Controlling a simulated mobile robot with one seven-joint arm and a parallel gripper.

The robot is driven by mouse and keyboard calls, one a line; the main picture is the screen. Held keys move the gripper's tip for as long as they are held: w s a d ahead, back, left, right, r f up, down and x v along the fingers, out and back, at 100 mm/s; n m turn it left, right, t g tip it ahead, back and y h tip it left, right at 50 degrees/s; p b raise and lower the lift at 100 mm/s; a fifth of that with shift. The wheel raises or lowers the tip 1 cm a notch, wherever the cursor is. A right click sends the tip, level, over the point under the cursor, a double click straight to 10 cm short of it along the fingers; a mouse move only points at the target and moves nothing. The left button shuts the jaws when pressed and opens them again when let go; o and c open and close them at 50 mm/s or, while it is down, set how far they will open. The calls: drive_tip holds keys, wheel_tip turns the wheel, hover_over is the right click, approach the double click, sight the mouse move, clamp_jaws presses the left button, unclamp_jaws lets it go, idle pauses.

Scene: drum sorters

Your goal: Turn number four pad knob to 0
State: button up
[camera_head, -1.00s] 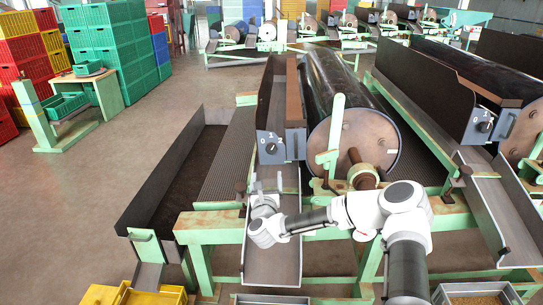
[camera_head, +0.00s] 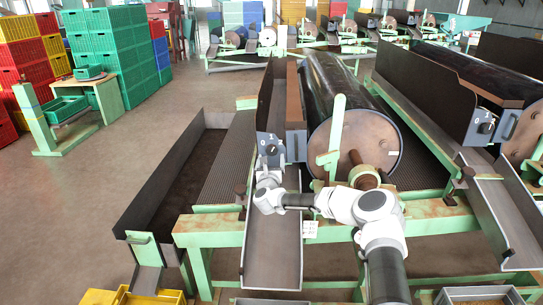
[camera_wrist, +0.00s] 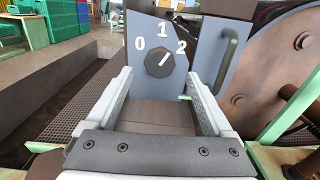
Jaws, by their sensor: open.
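In the wrist view a dark faceted knob (camera_wrist: 160,63) sits on a blue-grey panel (camera_wrist: 140,28) marked 0, 1 and 2. Its white pointer line slants up and right, toward the side of the 2. My gripper (camera_wrist: 158,76) is open, with its pale fingers apart below and to either side of the knob, nothing between them. Whether they reach the panel is hard to tell. In the head view my gripper (camera_head: 270,168) is just below the panel, which also shows there (camera_head: 262,142); the knob's lower part is close to the gripper.
A handle (camera_wrist: 227,60) stands right of the panel in the wrist view. The large drum (camera_head: 350,140) and green frame lie to the right. A second knob panel (camera_head: 486,125) is on the neighbouring machine. A metal chute (camera_head: 270,255) runs beneath my arm.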

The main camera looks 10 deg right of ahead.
sight(272, 152)
drive_tip(key=shift+w+d+b, duration=0.2)
drive_tip(key=shift+w, duration=0.9)
drive_tip(key=shift+w+d+b, duration=0.15)
drive_tip(key=shift+w+d, duration=0.05)
drive_tip(key=shift+w, duration=0.9)
clamp_jaws()
